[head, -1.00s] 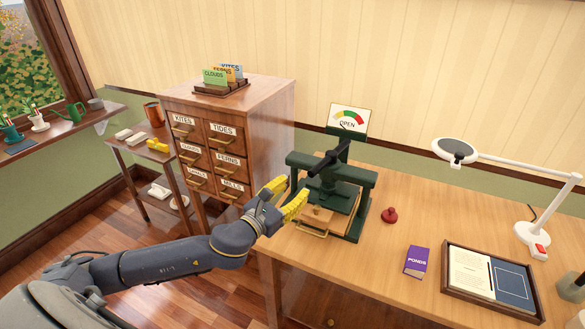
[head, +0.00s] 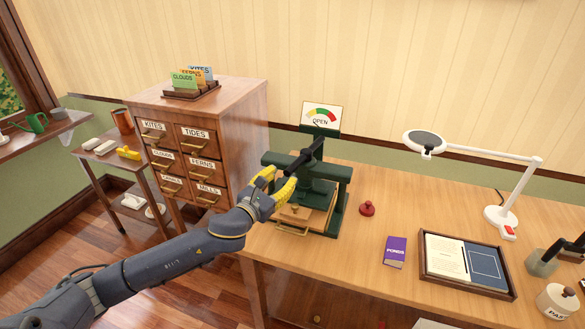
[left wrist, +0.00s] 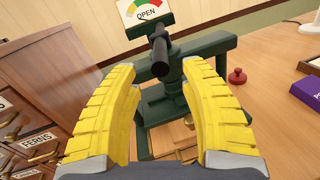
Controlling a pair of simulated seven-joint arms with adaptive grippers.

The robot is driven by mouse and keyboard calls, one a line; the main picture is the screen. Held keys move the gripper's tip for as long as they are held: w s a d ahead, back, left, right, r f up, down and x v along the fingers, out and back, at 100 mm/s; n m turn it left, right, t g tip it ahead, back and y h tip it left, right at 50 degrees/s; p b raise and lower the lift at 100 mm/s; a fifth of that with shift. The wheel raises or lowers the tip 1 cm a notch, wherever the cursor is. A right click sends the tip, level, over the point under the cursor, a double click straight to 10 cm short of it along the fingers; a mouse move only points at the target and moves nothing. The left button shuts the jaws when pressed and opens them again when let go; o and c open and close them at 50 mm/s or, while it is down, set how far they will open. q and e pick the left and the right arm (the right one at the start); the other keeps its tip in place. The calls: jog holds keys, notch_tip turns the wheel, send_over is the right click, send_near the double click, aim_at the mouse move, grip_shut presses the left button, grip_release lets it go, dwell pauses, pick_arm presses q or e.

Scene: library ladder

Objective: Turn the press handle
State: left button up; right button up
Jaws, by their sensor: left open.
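The dark green press (head: 325,190) stands on the wooden desk, with a wooden board and brass pull at its base. Its black bar handle (head: 306,156) lies across the top and points toward me; it also shows in the left wrist view (left wrist: 160,48). A dial sign (head: 321,117) behind the press reads OPEN. My left gripper (head: 276,180) has yellow fingers and is open at the press's near left side. In the left wrist view its fingers (left wrist: 159,82) are spread, with the handle end beyond and between their tips, apparently not touching. My right gripper is out of view.
A card cabinet (head: 195,150) with labelled drawers stands left of the desk. On the desk are a red knob (head: 367,208), a purple book (head: 395,251), a framed tray (head: 468,290) and a white lamp (head: 501,217). The desk (head: 350,262) is clear in front of the book.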

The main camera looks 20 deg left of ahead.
aim_at(293, 167)
pick_arm(q)
jog(key=shift+x, duration=3.5)
grip_shut()
